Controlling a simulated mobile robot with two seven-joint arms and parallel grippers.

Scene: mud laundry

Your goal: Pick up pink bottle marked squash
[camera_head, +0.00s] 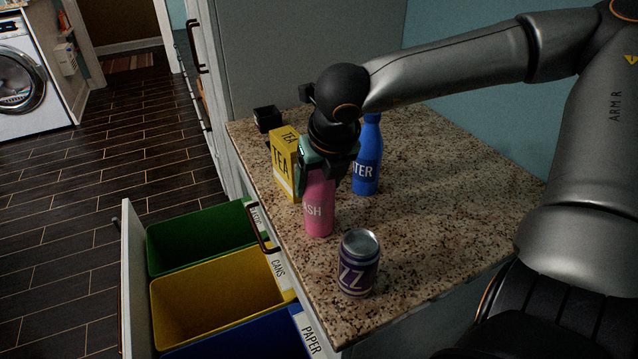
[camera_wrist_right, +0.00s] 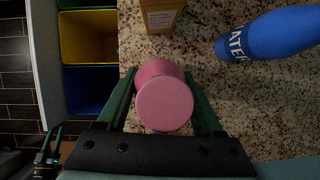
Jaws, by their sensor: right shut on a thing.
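The pink bottle (camera_head: 319,209) stands upright on the speckled countertop (camera_head: 430,200), with the letters "SH" showing. My right gripper (camera_head: 325,168) comes down from above and is shut on its upper part. In the right wrist view the bottle's round pink top (camera_wrist_right: 164,104) lies between the two green fingers of my right gripper (camera_wrist_right: 166,88). The bottle's base seems to be on the counter. The gripper hides the bottle's top in the head view.
A yellow tea box (camera_head: 285,160) stands just behind the bottle, and a blue water bottle (camera_head: 367,160) to its right. A purple can (camera_head: 358,268) stands in front. An open drawer holds green (camera_head: 200,236), yellow (camera_head: 215,295) and blue (camera_head: 245,342) bins. The counter's right side is clear.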

